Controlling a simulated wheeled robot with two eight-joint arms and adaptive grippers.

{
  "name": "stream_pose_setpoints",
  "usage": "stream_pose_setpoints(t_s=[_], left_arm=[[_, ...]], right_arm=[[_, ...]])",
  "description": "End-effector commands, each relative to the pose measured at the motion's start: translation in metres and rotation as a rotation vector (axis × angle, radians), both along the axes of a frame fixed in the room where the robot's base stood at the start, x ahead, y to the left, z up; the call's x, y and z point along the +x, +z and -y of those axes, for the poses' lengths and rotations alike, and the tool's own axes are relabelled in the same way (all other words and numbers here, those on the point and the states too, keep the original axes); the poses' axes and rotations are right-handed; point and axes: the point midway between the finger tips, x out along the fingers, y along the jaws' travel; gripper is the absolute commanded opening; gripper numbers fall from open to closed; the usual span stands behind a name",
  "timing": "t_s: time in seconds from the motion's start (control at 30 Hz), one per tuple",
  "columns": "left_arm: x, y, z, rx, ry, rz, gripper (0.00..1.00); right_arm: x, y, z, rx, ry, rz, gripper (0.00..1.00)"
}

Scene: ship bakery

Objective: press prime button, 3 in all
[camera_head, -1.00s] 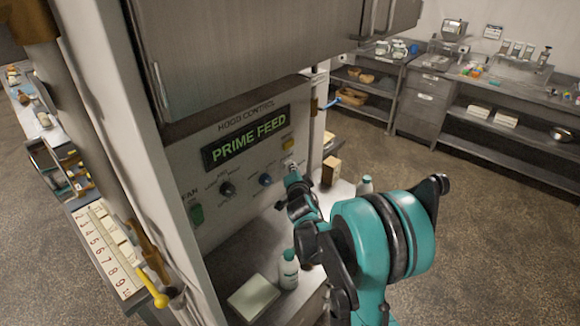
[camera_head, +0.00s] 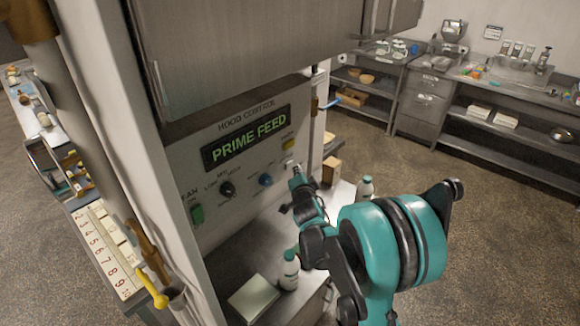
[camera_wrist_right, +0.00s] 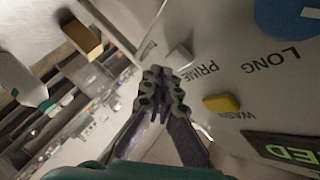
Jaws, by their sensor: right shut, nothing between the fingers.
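The hood control panel (camera_head: 240,202) faces me with a lit display (camera_head: 247,138) reading PRIME FEED. In the right wrist view, the pale prime button (camera_wrist_right: 180,57) sits by its PRIME label, above the yellow wash button (camera_wrist_right: 221,103). My right gripper (camera_head: 297,170) is shut and empty, its tips close to the panel just below the yellow button (camera_head: 288,144). In the wrist view the shut fingertips (camera_wrist_right: 161,75) are left of and below the prime button, with a visible gap in the picture. Their depth from the panel is hard to tell. My left gripper is not in view.
The panel also has a blue knob (camera_head: 265,180), a black knob (camera_head: 227,188) and a green switch (camera_head: 197,213). A white bottle (camera_head: 289,270) and a pale block (camera_head: 253,297) stand on the counter below. A second bottle (camera_head: 365,187) stands behind my arm.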

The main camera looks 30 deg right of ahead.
Motion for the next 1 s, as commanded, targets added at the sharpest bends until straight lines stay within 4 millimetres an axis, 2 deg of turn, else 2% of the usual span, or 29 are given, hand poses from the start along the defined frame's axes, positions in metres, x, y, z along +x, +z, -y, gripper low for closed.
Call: stream_pose_setpoints(t_s=[0.5, 1.0], left_arm=[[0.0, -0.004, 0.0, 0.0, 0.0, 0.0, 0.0], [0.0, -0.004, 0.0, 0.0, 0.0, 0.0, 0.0]], right_arm=[[-0.043, 0.0, 0.018, 0.0, -0.001, 0.0, 0.0], [-0.045, 0.0, 0.018, -0.001, 0.0, 0.0, 0.0]])
